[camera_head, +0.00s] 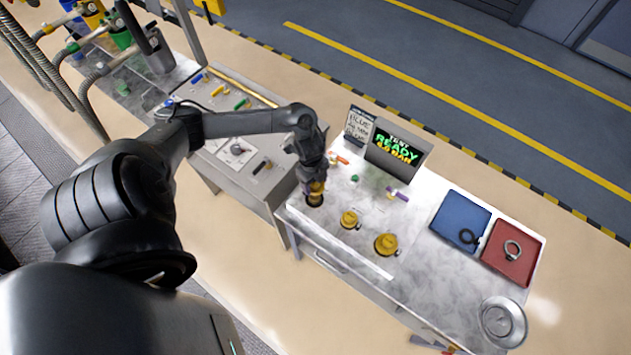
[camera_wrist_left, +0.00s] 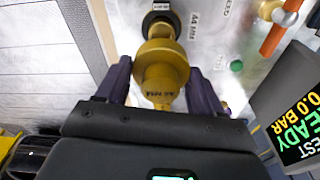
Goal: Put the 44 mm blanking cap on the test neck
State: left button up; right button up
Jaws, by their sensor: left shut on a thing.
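A yellow blanking cap (camera_wrist_left: 161,73) marked 44 MM sits between the fingers of my left gripper (camera_wrist_left: 159,68) in the left wrist view. My left gripper (camera_head: 317,182) is shut on this cap at the left end of the steel bench in the head view. The cap is close above or on a dark round base (camera_head: 314,201); I cannot tell whether they touch. I cannot tell for sure which part is the test neck. My right gripper is out of view.
Two other yellow caps (camera_head: 349,219) (camera_head: 386,244) stand to the right on the bench (camera_head: 430,275). A display (camera_head: 398,152) reads TEST READY. A blue tray (camera_head: 459,221), a red tray (camera_head: 514,251) and a round metal dish (camera_head: 502,322) are further right.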

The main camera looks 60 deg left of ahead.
aim_at(315, 196)
pick_arm(q)
jog(key=shift+r, duration=0.1)
jog(key=shift+a+f+b, duration=0.1)
jog(key=shift+f+b, duration=1.9)
jog(key=shift+f, duration=0.95)
jog(key=shift+p, duration=0.3)
jog(key=shift+f, duration=0.3)
dwell(0.4)
jog(key=shift+f+b, duration=0.75)
jog(key=shift+f, duration=0.25)
